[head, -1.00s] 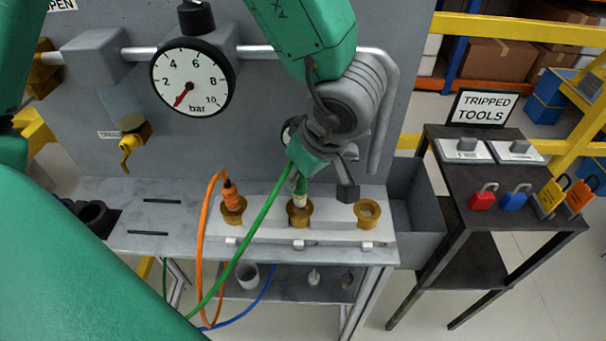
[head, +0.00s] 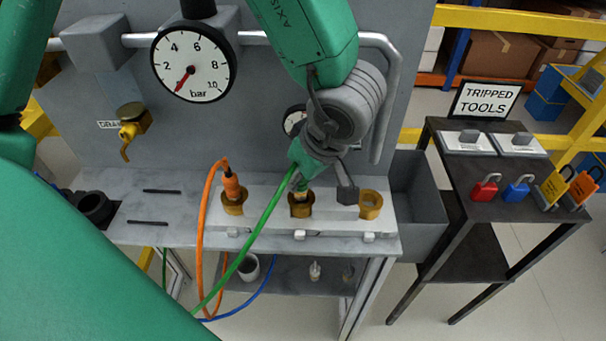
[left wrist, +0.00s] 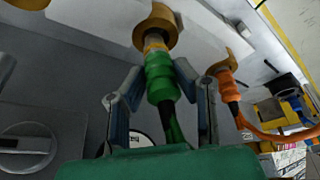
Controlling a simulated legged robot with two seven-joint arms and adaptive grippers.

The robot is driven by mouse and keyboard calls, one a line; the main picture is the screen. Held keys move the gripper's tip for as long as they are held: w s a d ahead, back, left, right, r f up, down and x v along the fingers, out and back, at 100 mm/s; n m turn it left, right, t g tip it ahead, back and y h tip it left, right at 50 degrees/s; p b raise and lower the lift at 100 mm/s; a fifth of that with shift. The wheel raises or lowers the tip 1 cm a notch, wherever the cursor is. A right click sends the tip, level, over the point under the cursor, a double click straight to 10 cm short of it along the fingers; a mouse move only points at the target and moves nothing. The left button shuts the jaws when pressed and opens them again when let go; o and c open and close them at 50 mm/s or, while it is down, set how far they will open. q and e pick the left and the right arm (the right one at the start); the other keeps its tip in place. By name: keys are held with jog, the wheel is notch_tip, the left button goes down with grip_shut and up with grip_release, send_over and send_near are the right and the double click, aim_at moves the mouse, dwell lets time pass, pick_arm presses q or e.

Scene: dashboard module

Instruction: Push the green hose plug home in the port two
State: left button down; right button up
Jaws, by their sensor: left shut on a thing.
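The green hose plug (head: 303,187) is at the middle brass port (head: 301,207) of three. In the left wrist view the green plug (left wrist: 160,78) points into the brass port (left wrist: 155,28), with a short pale band of its nose visible between green body and brass rim. How deep it sits is not clear. My left gripper (head: 322,178) is above that port, shut on the plug; in the left wrist view its two fingers (left wrist: 158,76) stand either side of the green body. The green hose (head: 248,240) trails down to the left. My right gripper is not in view.
An orange plug (head: 232,187) sits in the left port (head: 234,207). The right port (head: 370,206) is empty. A pressure gauge (head: 194,62) and pipe are behind. A grey bin (head: 418,205) and a side table (head: 510,185) with padlocks stand to the right.

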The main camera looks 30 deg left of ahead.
pick_arm(q)
jog(key=shift+a+f, duration=0.1)
jog(key=shift+f, duration=0.6)
dwell(1.1)
jog(key=shift+w+a+r+p, duration=0.1)
jog(key=shift+w+r+p, duration=0.15)
jog(key=shift+r+p, duration=0.45)
jog(key=shift+s+r+p, duration=0.1)
jog(key=shift+r+p, duration=0.3)
jog(key=shift+p, duration=0.2)
jog(key=shift+r+p, duration=0.35)
jog(key=shift+p, duration=0.15)
jog(key=shift+r+p, duration=1.65)
jog(key=shift+p, duration=0.6)
